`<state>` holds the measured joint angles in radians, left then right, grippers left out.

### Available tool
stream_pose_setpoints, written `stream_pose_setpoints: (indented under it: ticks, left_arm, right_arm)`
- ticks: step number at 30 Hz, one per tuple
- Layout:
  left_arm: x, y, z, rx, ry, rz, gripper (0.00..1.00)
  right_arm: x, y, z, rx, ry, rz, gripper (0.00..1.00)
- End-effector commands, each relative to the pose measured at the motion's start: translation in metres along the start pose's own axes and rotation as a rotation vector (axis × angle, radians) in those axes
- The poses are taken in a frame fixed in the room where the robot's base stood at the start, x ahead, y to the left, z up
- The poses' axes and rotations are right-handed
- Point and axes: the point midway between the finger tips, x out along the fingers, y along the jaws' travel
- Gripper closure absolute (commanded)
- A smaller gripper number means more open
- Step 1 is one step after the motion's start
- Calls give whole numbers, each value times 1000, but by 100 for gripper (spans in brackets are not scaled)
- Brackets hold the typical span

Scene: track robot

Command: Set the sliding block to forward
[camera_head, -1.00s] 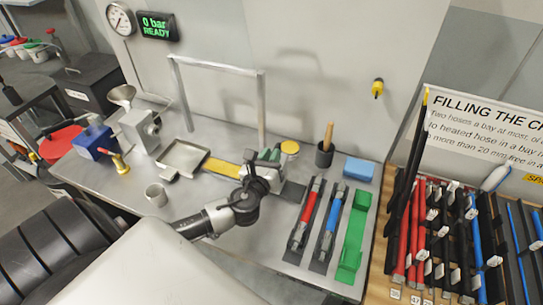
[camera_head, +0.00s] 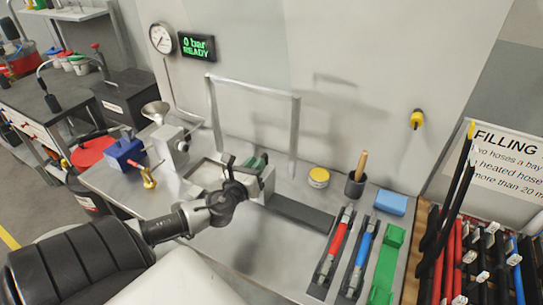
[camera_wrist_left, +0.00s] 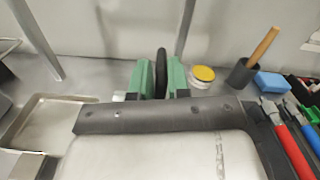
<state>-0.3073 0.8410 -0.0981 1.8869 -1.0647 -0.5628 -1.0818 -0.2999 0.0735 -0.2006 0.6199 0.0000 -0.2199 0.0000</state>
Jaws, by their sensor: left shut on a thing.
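The sliding block (camera_head: 268,182) is a grey piece at the left end of the visible dark rail (camera_head: 305,215) on the steel bench, partly hidden by my left gripper. My left gripper (camera_head: 257,161) is over it, its green fingers beside the block's top. In the left wrist view the green fingers (camera_wrist_left: 161,80) are closed on a black upright handle (camera_wrist_left: 161,62). The block's underside and the left part of the rail are hidden behind my arm. My right gripper does not show.
A metal tray (camera_head: 203,171) lies left of the gripper and a silver frame (camera_head: 296,125) stands behind it. A yellow-lidded tin (camera_head: 319,177), cup (camera_head: 355,185), blue sponge (camera_head: 391,203) and green holder (camera_head: 386,265) stand to the right. The rail right of the block is clear.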

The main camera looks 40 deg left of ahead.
Motion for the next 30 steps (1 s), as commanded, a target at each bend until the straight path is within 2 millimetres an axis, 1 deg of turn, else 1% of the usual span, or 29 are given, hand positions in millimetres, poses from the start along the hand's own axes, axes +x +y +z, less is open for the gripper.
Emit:
stream_pose_setpoints:
  ticks: [1,4,9,10,12,14,23,26,30]
  left_arm:
    - [0,3,1,-3,0,1,100]
    - [0,3,2,-4,0,1,100]
    - [1,4,2,-4,-1,3,100]
    - [1,4,2,-4,-2,3,80]
    - [1,4,2,-4,-2,3,70]
    - [1,3,2,-3,-2,2,62]
    - [-1,3,1,-1,0,0,62]
    - [-7,3,0,-1,1,0,62]
    - [-24,3,-1,-1,4,-1,62]
  right_arm:
    - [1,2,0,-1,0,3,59]
    - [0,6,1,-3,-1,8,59]
    - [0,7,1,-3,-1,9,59]
    - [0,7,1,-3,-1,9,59]
    - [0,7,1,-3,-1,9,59]
    - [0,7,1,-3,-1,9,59]
    - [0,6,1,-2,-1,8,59]
    - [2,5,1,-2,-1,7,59]
    - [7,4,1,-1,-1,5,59]
